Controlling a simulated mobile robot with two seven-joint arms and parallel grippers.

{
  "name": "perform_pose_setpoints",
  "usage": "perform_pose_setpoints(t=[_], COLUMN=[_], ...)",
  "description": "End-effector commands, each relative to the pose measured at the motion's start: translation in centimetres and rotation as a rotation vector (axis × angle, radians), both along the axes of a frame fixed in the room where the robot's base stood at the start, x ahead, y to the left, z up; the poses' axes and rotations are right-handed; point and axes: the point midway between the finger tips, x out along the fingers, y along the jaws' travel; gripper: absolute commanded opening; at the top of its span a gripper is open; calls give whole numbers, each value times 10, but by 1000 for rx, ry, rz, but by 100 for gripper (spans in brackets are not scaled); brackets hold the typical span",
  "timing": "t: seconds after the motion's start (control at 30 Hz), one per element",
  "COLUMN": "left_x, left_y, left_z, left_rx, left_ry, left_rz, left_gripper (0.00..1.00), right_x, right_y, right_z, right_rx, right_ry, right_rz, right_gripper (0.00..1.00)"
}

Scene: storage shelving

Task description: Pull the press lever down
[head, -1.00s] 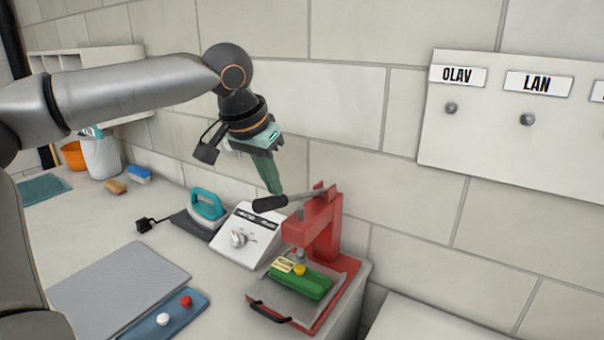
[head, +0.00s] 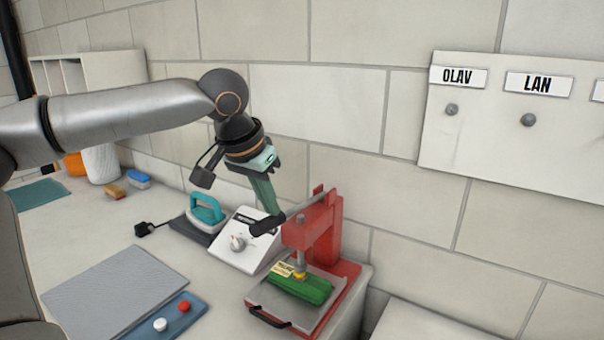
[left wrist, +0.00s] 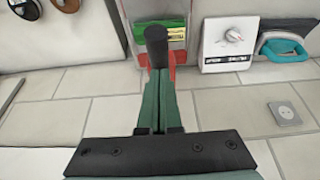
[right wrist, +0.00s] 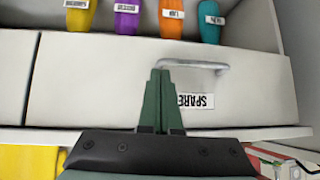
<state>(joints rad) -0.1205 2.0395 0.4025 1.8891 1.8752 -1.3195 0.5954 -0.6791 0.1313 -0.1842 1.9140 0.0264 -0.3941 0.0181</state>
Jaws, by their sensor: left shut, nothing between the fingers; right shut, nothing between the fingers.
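The red press (head: 328,225) stands at the counter's right end. Its lever (head: 266,226), a grey bar with a black handle, slopes down to the left. My left gripper (head: 274,210) is shut and empty, its green fingertips at the handle from above; they seem to touch it. In the left wrist view the round black handle end (left wrist: 156,38) shows just beyond the fingertips (left wrist: 159,75). Under the press head lies a green item (head: 305,290) with a yellow label, on the grey plate. My right gripper (right wrist: 160,78) is shut and empty, away from the press.
A white box with a dial (head: 240,242) stands left of the press, with a teal iron (head: 206,210) beyond it. A grey mat (head: 115,290) and blue tray (head: 165,318) lie at front. The right wrist view shows a drawer handle (right wrist: 195,64).

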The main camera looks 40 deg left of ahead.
Motion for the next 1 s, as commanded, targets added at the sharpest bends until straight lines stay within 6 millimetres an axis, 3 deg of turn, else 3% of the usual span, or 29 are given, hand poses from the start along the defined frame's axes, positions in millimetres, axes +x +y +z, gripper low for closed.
perform_pose_setpoints(t=[0.77, 1.0], left_x=[-1, 0], left_y=[0, 0], left_z=[62, 82], left_rx=[1, 3], left_ry=[3, 2], left_rz=[0, 1], left_gripper=[0, 0], right_x=[0, 0], right_y=[0, 0], right_z=[67, 61], right_rx=[0, 0], right_ry=[0, -1], right_rz=[0, 0], right_gripper=[0, 0])
